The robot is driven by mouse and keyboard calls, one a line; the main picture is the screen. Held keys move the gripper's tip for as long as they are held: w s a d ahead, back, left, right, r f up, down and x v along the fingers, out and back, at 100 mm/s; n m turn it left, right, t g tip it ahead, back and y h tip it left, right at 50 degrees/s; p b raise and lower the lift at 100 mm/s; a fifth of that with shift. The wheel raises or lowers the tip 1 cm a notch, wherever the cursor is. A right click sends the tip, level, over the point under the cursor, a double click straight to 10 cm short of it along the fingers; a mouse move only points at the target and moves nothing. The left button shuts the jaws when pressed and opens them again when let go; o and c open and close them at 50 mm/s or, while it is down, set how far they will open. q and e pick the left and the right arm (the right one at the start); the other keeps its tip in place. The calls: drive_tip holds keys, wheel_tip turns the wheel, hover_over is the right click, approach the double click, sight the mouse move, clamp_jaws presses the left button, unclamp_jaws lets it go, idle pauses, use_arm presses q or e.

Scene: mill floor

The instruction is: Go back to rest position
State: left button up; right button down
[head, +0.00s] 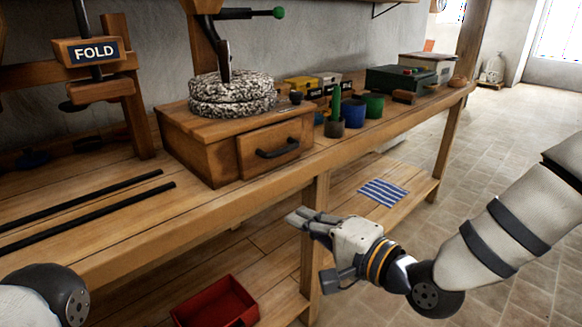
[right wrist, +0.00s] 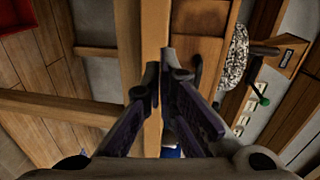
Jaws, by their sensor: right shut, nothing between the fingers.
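My right gripper (head: 304,220) reaches in from the right, in front of the wooden workbench (head: 350,143), over the floor side of its front edge. Its fingers are shut with nothing between them and point left. In the right wrist view the gripper (right wrist: 158,78) shows its two dark fingers meeting at the tips, with the bench behind them. My left arm shows only as a rounded link at the lower left of the head view; its gripper is out of the picture.
On the bench stand a wooden box with a drawer (head: 225,150), a speckled stone (head: 232,93), and a blue cup (head: 353,113). Two black rails (head: 80,200) lie at left. A red tray (head: 215,303) and striped cloth (head: 383,192) lie on the lower shelf. Floor at right is open.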

drive_tip(key=s+d+f+n+g+h+p, duration=0.1)
drive_tip(key=s+d+f+n+g+h, duration=0.15)
drive_tip(key=s+f, duration=0.6)
drive_tip(key=s+d+f+n+g+h+p, duration=0.15)
drive_tip(key=s+f+g, duration=0.25)
drive_tip(key=s+f, duration=0.5)
use_arm(q)
drive_tip(key=w+r+t+p, duration=0.1)
drive_tip(key=w+r+t, duration=0.1)
drive_tip(key=w+r, duration=0.3)
use_arm(e)
drive_tip(key=s+d+f+n+g+h, duration=0.2)
drive_tip(key=s+d+g, duration=0.1)
drive_tip(key=s, duration=0.6)
drive_tip(key=s+d+f+n+g+h, duration=0.1)
drive_tip(key=s+d+f+g+h, duration=0.1)
drive_tip(key=s+d, duration=0.3)
drive_tip(key=s+d+f+n+g+h, duration=0.2)
drive_tip(key=s+d+g, duration=0.2)
drive_tip(key=s, duration=0.9)
drive_tip(key=shift+s+f+n, duration=0.15)
drive_tip(key=shift+s+n, duration=0.15)
drive_tip(key=shift+s, duration=0.05)
use_arm(q)
drive_tip(key=shift+r, duration=0.1)
drive_tip(key=shift+c, duration=0.3)
use_arm(e)
drive_tip(key=shift+w+a, duration=0.1)
